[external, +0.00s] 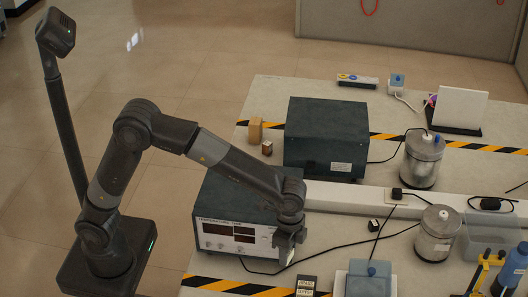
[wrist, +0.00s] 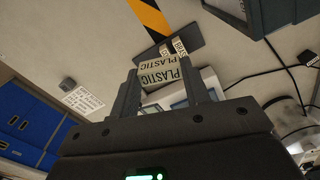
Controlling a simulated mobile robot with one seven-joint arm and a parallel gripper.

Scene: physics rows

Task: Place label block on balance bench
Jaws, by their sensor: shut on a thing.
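A pale label block marked PLASTIC (wrist: 160,73) is between the two fingers of my gripper (wrist: 162,86) in the wrist view. The fingers are shut on it from both sides, and its lettering faces the camera. In the external view my gripper (external: 289,250) points down beside the front of the dark power supply, and the held block is too small and hidden to make out clearly. The bench (external: 262,92) is the pale table below. I cannot tell which part of it is the balance area.
A dark holder with label blocks (external: 305,285) is at the front edge, with a block marked BRASS (wrist: 180,46). The power supply (external: 230,232) is close to my arm. A blue-topped device (external: 370,272), metal canisters (external: 438,234) and loose cables crowd the right.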

